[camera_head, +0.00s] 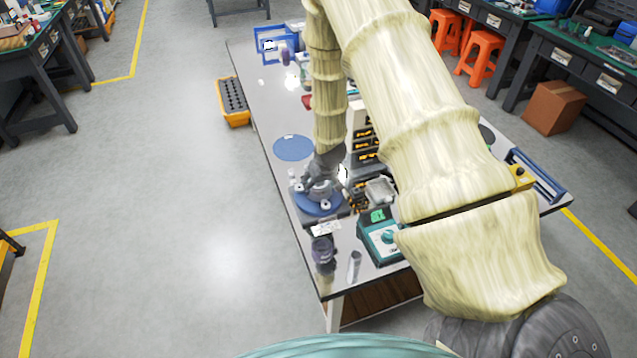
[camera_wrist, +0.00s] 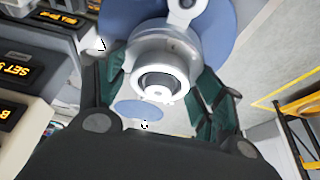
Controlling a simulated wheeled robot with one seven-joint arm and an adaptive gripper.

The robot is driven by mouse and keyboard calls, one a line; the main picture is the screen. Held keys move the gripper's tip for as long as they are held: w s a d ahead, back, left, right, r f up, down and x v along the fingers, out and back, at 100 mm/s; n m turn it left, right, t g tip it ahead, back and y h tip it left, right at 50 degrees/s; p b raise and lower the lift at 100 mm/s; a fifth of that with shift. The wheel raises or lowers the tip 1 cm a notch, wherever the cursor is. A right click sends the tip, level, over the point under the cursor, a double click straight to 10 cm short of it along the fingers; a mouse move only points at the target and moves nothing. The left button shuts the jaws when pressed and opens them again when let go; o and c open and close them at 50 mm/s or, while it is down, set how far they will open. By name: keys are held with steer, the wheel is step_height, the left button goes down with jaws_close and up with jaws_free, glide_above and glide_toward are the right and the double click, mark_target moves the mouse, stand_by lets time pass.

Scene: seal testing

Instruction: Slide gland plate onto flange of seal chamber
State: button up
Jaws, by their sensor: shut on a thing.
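A dark bore with a pale centre (camera_wrist: 158,84) faces the camera. Grey metal parts (camera_head: 325,203), probably the seal chamber, show under the gripper on the mat. The flange is mostly hidden, and I cannot tell whether the plate touches it.
An empty blue round mat (camera_head: 292,148) lies farther back. Display units (camera_head: 364,146) stand close to the right of the gripper. A green-grey instrument (camera_head: 381,238), a dark cylindrical part (camera_head: 323,250) and a metal cylinder (camera_head: 354,266) stand nearer.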

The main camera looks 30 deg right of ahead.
steer(key=shift+f, duration=0.4)
stand_by(0.5)
steer(key=o, duration=1.6)
steer(key=shift+r+p, duration=2.6)
steer(key=shift+r, duration=1.9)
